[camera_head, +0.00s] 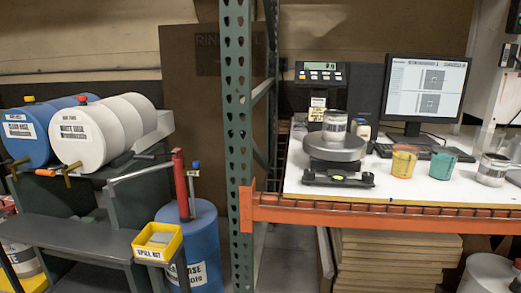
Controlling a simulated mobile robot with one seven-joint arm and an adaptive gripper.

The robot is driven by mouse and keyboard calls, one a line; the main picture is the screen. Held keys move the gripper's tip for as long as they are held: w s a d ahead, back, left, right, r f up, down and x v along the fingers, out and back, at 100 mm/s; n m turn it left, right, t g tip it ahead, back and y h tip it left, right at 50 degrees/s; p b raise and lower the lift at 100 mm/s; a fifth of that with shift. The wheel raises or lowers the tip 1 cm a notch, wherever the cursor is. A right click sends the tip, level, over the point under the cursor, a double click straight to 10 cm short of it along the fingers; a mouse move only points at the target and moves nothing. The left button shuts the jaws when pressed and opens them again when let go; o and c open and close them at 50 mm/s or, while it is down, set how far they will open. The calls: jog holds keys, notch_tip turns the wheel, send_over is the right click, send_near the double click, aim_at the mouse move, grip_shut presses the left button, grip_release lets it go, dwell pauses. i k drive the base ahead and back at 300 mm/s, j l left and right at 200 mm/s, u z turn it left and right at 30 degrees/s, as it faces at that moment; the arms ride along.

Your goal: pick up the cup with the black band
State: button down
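A whitish cup (492,171) with a dark band near its top stands upright at the right end of the white bench top. Another pale cup or jar (335,127) stands on the round plate of the scale (334,148); it has markings around it, too small to read. An orange cup (403,163) and a teal cup (442,164) stand between them, each with a handle or spout. I cannot make out my gripper in this view, and nothing is seen holding any cup.
A monitor (424,92) and dark keyboard stand behind the cups. The bench has an orange front beam (380,215) and a green perforated post (238,120) at its left. Drums (88,135) and a yellow bin (157,242) are left. Bare bench lies before the coloured cups.

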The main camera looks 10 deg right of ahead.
aim_at(444, 158)
jog(key=z, duration=1.3)
